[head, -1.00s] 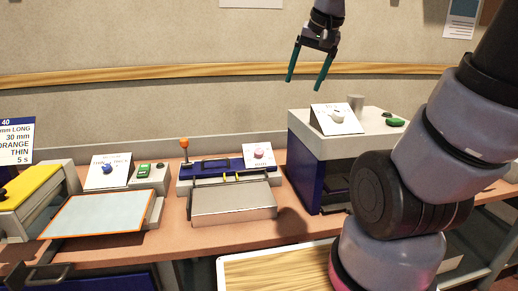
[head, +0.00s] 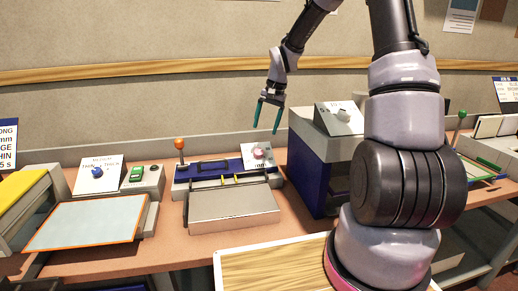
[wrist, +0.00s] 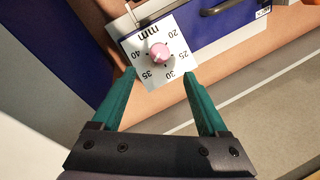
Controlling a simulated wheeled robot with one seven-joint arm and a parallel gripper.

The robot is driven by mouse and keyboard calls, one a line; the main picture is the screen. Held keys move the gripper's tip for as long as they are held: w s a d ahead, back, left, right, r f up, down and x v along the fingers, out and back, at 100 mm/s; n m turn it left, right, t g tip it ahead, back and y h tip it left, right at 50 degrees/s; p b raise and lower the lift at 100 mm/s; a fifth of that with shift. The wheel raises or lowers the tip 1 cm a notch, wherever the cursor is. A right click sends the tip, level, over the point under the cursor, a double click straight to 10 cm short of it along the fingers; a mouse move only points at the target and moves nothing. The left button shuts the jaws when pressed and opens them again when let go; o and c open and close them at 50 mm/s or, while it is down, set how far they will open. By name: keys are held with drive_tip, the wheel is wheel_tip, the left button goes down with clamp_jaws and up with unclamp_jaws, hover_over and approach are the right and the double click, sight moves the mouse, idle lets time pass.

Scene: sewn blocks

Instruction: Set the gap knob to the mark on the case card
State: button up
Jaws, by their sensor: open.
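The pink gap knob (head: 258,153) sits on a white dial plate on the blue and grey machine (head: 208,170). In the wrist view the knob (wrist: 159,53) is ringed by mm marks from 20 to 40. I cannot clearly read its pointer. My gripper (head: 267,128) is open, empty and above the knob. In the wrist view its teal fingers (wrist: 158,74) stand apart, with the knob beyond the tips and between them. The case card (head: 8,145) is cut off at the left edge; the number before "mm" is hidden now, but it read 30 mm earlier.
An orange-tipped lever (head: 180,148) stands left of the dial. A blue knob (head: 97,172) and green switch (head: 136,174) are further left. A tall grey and blue machine (head: 318,150) stands close on the right. Another card (head: 507,90) is at far right.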

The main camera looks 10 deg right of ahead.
sight(258, 151)
drive_tip(key=x, duration=1)
drive_tip(key=shift+f, duration=0.2)
clamp_jaws()
drive_tip(key=shift+a+n, duration=0.1)
drive_tip(key=shift+n, duration=0.2)
drive_tip(key=n+h, duration=0.1)
drive_tip(key=n, duration=0.1)
drive_tip(key=n+h, duration=0.1)
drive_tip(key=n, duration=0.1)
drive_tip(key=shift+a+n+g, duration=0.15)
drive_tip(key=shift+n+g, duration=0.15)
drive_tip(key=shift+n, duration=0.1)
drive_tip(key=n+h, duration=0.1)
drive_tip(key=n, duration=0.1)
drive_tip(key=n+h, duration=0.1)
drive_tip(key=n, duration=0.2)
drive_tip(key=shift+a+h, duration=0.1)
drive_tip(key=shift+h, duration=0.2)
